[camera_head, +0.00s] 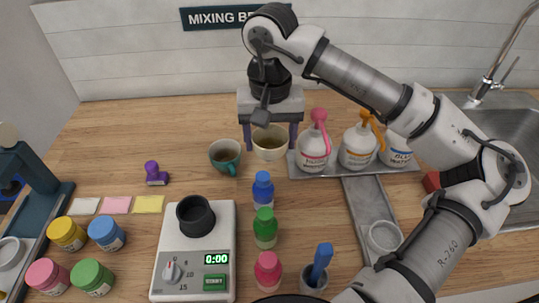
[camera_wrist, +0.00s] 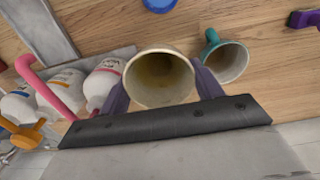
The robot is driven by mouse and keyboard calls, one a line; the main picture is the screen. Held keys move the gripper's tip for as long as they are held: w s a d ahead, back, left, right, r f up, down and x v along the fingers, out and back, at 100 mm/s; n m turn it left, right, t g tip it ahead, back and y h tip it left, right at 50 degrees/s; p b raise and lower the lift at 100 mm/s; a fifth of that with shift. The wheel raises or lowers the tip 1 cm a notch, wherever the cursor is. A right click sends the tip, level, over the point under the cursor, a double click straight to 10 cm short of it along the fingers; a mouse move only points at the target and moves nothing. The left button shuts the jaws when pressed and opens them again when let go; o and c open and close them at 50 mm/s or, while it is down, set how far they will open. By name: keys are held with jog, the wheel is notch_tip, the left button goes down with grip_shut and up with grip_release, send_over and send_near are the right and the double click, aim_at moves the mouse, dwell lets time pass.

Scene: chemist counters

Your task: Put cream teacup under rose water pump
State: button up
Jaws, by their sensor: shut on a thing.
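The cream teacup (camera_head: 270,146) is between the purple fingers of my gripper (camera_head: 270,134), at the back middle of the counter. In the wrist view the cream teacup (camera_wrist: 158,80) shows its open mouth, with a finger on each side; my gripper (camera_wrist: 162,88) is shut on it. I cannot tell whether the cup touches the counter. The rose water pump (camera_head: 314,151), a white bottle with a pink pump head, stands just right of the cup. It also shows in the wrist view (camera_wrist: 105,82), at the left of the cup, with its pink spout pointing away.
A teal cup (camera_head: 225,155) stands close left of the cream teacup. An orange-pump bottle (camera_head: 358,148) and a blue-labelled bottle (camera_head: 396,151) share the grey tray (camera_head: 300,172) with the rose bottle. Small bottles (camera_head: 263,190) stand in front.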

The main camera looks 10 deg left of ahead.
notch_tip(320, 180, down, 6)
jog(key=shift+r+p, duration=0.1)
jog(key=shift+p, duration=0.3)
jog(key=shift+f, duration=0.25)
jog(key=shift+f+b, duration=0.2)
jog(key=shift+b, duration=0.15)
jog(key=o, duration=1.1)
jog(key=shift+c, duration=0.2)
jog(key=shift+r, duration=0.2)
